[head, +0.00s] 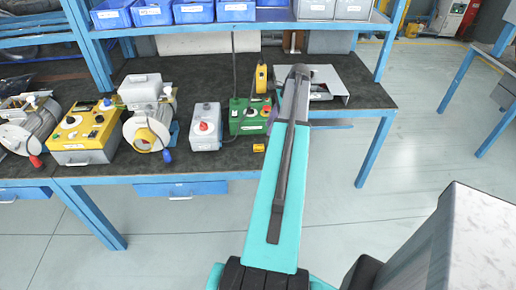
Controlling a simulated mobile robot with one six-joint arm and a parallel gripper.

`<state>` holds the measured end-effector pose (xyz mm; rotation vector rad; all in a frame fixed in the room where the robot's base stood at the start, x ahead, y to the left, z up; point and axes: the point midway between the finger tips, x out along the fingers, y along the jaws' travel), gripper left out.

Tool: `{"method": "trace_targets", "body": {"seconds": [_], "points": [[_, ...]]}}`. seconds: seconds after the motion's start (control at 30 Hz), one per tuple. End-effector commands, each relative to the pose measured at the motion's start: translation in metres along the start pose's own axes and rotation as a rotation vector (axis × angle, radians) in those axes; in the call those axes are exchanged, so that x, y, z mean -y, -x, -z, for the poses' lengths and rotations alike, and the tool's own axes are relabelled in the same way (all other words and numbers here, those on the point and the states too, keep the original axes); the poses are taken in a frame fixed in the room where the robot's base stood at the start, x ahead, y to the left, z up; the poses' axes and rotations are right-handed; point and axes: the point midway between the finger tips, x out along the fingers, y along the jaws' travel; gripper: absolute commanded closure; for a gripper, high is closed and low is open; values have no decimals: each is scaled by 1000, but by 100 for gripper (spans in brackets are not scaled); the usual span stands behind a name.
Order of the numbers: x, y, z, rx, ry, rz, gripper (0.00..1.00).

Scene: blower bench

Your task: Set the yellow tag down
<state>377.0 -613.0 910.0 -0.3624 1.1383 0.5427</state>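A small yellow piece with dark markings (259,148), which looks like the yellow tag, shows near the front edge of the dark bench top (230,160). It is just left of my teal arm link. I cannot tell whether it lies on the bench or is held above it. My arm reaches up from the bottom of the head view over the right part of the bench. My gripper is hidden behind the arm, so its fingers and anything between them do not show.
A green control box (248,117) with a yellow pendant (261,78) behind it stands left of my arm. A grey box with a red button (206,127), a yellow control box (84,134) and blowers (147,116) stand further left. A metal tray (325,85) lies right. Blue bins (193,11) line the shelf.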

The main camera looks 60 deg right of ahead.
Motion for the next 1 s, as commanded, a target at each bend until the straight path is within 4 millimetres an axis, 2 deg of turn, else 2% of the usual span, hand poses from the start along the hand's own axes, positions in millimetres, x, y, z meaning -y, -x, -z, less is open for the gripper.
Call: {"method": "trace_targets", "body": {"seconds": [0.5, 0.67, 1.0], "points": [[0, -56, -2, 0, 2, -2, 62], [0, -64, -1, 0, 2, -1, 62], [0, -65, -1, 0, 2, -1, 62]]}}
